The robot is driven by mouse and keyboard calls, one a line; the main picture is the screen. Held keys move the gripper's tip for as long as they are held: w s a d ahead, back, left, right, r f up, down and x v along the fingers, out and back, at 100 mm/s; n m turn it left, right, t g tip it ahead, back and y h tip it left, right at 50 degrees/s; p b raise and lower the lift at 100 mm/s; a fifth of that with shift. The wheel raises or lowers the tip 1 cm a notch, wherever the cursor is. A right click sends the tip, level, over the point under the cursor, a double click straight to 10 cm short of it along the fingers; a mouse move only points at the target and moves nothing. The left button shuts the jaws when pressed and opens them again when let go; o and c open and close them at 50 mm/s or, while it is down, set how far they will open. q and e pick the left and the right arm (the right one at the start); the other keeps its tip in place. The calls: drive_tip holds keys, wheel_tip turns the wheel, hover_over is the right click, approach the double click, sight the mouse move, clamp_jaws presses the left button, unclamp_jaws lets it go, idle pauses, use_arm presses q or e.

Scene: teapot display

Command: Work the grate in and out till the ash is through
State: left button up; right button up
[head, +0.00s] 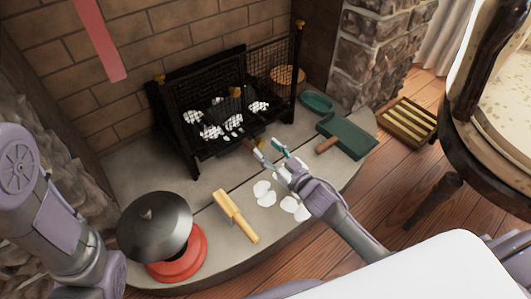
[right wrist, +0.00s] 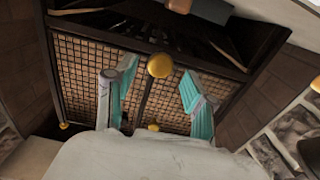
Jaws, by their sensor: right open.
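The black fire grate with mesh panels (head: 185,95) stands on the hearth against the brick wall. Pale lumps (head: 211,131) show inside it, and several white pieces (head: 264,197) lie on the hearth in front. A brown handle (head: 248,146) sticks out low at the grate's front. My right gripper (head: 267,152) is open beside this handle, apparently empty. In the right wrist view its teal fingers (right wrist: 157,95) stand apart, with a gold knob (right wrist: 160,66) and the mesh (right wrist: 85,75) beyond. Contact with the handle cannot be told. My left gripper is out of view.
A green dustpan (head: 345,138) and a green dish (head: 317,102) lie right. A slatted wooden tray (head: 409,121) and a chair (head: 495,150) stand beyond the hearth.

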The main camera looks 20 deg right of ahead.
drive_tip(key=shift+x, duration=0.85)
clamp_jaws()
